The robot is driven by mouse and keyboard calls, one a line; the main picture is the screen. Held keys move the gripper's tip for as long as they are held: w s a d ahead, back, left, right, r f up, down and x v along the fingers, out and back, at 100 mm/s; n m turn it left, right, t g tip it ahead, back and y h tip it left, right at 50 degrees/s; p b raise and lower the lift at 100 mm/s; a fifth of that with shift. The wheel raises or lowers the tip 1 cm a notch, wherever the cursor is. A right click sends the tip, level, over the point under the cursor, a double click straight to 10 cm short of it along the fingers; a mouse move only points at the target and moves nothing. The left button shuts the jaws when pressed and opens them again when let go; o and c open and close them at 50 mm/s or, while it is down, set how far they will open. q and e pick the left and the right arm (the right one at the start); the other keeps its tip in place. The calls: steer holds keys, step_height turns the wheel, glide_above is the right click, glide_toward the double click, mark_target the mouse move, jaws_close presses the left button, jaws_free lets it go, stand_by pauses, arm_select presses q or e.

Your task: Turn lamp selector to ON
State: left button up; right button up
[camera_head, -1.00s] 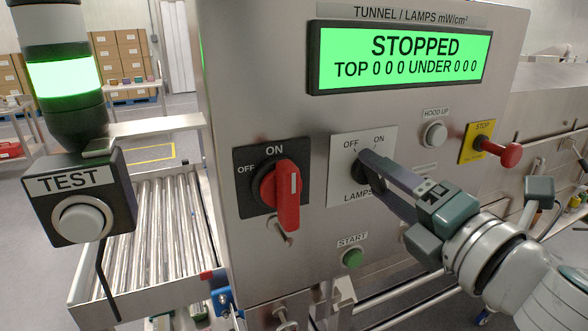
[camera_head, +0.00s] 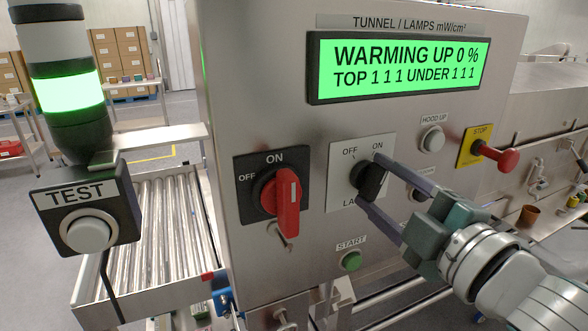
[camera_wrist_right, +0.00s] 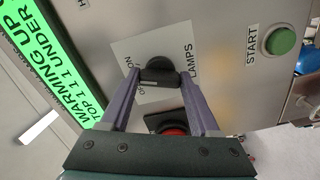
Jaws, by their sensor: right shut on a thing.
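The lamp selector (camera_head: 371,179) is a black knob on a white plate (camera_head: 346,158) marked OFF, ON and LAMPS. Its grip leans to the upper right, toward ON. My right gripper (camera_head: 370,181) has one finger above the knob and one below, shut on it. In the right wrist view the knob (camera_wrist_right: 160,71) sits between the two fingertips. The green display (camera_head: 398,65) reads WARMING UP 0 %, TOP 1 1 1 UNDER 1 1 1. My left gripper is not in view.
A red rotary switch (camera_head: 287,202) at ON is left of the selector plate. A green START button (camera_head: 351,261) is below, a HOOD UP button (camera_head: 432,139) and red STOP button (camera_head: 502,158) to the right. A TEST button box (camera_head: 87,232) stands at far left.

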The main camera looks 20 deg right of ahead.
steer(key=shift+m, duration=0.8)
steer(key=o, duration=1.4)
steer(key=shift+c, duration=0.2)
steer(key=s+b, duration=0.3)
steer(key=s, duration=0.7)
steer(key=shift+d, duration=0.2)
